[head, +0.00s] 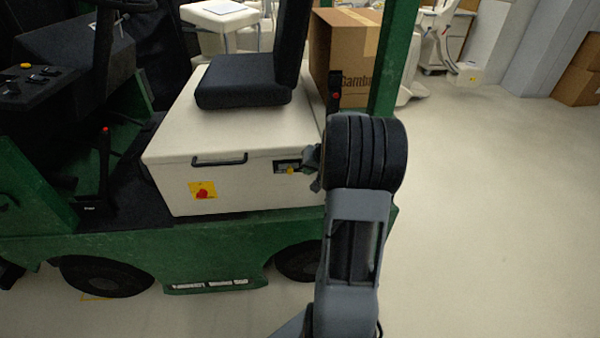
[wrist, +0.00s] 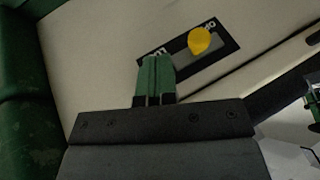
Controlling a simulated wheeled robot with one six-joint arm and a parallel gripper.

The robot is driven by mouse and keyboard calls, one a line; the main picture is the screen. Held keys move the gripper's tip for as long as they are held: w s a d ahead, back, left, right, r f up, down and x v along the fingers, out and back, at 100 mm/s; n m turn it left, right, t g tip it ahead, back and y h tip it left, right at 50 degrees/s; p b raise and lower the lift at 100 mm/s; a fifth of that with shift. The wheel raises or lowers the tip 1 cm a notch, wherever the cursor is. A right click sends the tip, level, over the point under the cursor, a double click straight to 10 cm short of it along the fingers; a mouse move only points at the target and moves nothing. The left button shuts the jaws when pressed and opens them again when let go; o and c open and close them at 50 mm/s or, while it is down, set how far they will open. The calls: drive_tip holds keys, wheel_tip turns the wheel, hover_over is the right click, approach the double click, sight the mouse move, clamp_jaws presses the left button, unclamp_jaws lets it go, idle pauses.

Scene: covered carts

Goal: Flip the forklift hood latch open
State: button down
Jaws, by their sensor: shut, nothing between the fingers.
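The forklift hood (head: 230,135) is a cream box with a black seat on top. Its latch (head: 289,168) is a yellow knob on a small black plate, on the hood's side near the right end. In the wrist view the yellow knob (wrist: 199,40) lies over a grey slot in the lettered black plate (wrist: 228,46). My gripper (head: 313,168) is right beside the latch, to its right in the head view. In the wrist view its green fingers (wrist: 156,60) are together and empty. They overlap the plate's left end, apart from the knob; whether they touch the plate cannot be told.
A black handle (head: 220,161) and a red knob on a yellow plate (head: 202,190) are left of the latch. A green post (head: 393,60) rises behind my arm. A cardboard box (head: 343,45) stands behind the seat. The floor at right is clear.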

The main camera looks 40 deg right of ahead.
drive_tip(key=v, duration=1)
drive_tip(key=shift+s+d, duration=0.25)
drive_tip(key=shift+s, duration=0.05)
